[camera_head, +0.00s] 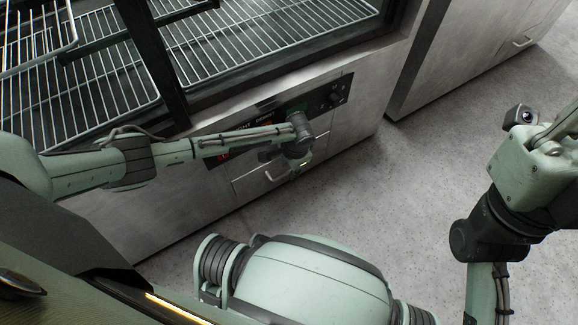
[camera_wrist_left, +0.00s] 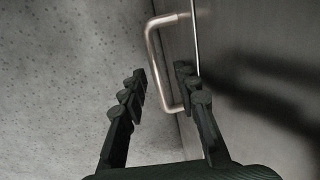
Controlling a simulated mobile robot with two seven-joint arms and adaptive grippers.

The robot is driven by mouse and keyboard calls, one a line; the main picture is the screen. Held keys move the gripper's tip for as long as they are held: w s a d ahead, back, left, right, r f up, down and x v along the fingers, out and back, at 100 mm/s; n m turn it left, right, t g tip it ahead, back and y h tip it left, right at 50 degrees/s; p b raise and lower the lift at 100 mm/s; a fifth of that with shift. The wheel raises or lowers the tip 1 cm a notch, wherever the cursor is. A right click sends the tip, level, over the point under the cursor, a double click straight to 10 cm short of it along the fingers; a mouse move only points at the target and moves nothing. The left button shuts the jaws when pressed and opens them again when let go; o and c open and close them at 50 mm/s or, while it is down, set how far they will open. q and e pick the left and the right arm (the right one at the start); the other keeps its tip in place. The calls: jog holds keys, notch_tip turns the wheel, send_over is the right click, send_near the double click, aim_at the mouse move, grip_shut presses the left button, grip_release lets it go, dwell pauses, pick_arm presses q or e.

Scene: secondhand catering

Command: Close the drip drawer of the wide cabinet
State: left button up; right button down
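The wide cabinet (camera_head: 180,198) has a grey metal front with a dark control panel (camera_head: 333,95). Below the panel is the drip drawer front (camera_head: 248,186) with a bar handle (camera_head: 275,176). My left gripper (camera_head: 297,164) is at the drawer front, beside this handle and partly hiding the drawer. In the left wrist view the open gripper (camera_wrist_left: 161,74) has its fingers on either side of the handle (camera_wrist_left: 153,50). I cannot tell whether a finger touches it. How far the drawer stands out is hard to tell. My right gripper is out of view; only its arm shows.
Wire racks (camera_head: 235,45) fill the cabinet's open top. A second grey cabinet (camera_head: 450,45) stands to the right, beyond a narrow gap. The speckled floor (camera_head: 400,190) in front of the drawer is clear apart from my own body and right arm.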

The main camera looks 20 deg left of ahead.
pick_arm(q)
notch_tip(320, 180, up, 7)
jog(key=d, duration=0.1)
jog(key=shift+s, duration=0.4)
jog(key=shift+r, duration=0.1)
